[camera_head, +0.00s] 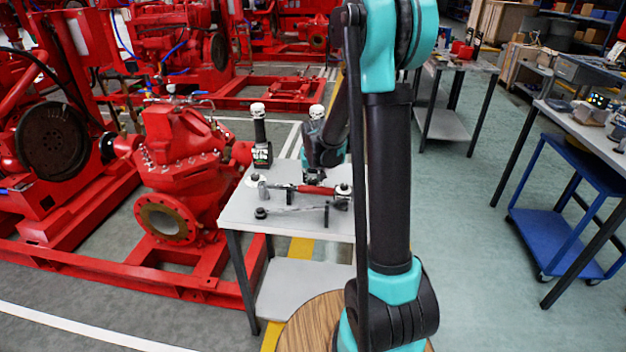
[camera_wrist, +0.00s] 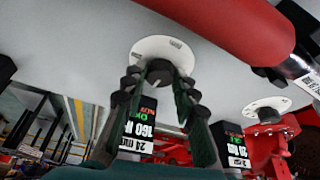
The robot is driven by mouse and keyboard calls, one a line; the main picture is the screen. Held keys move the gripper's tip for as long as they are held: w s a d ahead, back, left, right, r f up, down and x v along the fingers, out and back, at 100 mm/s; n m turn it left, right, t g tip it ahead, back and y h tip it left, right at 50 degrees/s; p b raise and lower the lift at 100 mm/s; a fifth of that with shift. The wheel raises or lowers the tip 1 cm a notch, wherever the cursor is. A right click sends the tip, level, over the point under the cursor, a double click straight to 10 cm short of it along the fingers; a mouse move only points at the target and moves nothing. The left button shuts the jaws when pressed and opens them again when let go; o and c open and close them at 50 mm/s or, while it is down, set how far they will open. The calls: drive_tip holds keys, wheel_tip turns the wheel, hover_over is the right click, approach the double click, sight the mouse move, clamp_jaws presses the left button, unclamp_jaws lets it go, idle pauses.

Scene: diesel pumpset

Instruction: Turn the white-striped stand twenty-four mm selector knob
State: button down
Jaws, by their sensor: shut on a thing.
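In the wrist view a small dark grey knob (camera_wrist: 160,72) sits on a round white plate (camera_wrist: 166,47) on the grey surface. The fingers of my gripper (camera_wrist: 159,78) are on both sides of the knob and shut on it. A dark stand (camera_wrist: 138,135) with a label reading "24 mm" is behind the fingers, partly hidden. No white stripe on the knob can be made out. In the head view my gripper (camera_head: 318,170) is low over the grey table (camera_head: 245,213), in front of the right black stand (camera_head: 317,112), and it hides the knob.
A red-handled tool (camera_head: 312,189) lies close by on the table; its red handle (camera_wrist: 235,25) crosses the wrist view. A second black stand (camera_head: 261,150) stands to the left, with another white plate (camera_wrist: 267,107) near it. A red pump (camera_head: 180,160) is left of the table.

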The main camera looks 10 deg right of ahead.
drive_tip(key=shift+m+h, duration=0.4)
drive_tip(key=shift+m, duration=0.8)
drive_tip(key=c, duration=1.2)
unclamp_jaws()
drive_tip(key=shift+a+r, duration=0.1)
drive_tip(key=shift+r, duration=0.05)
drive_tip(key=v, duration=1.1)
drive_tip(key=shift+a+r, duration=0.1)
drive_tip(key=shift+r, duration=0.25)
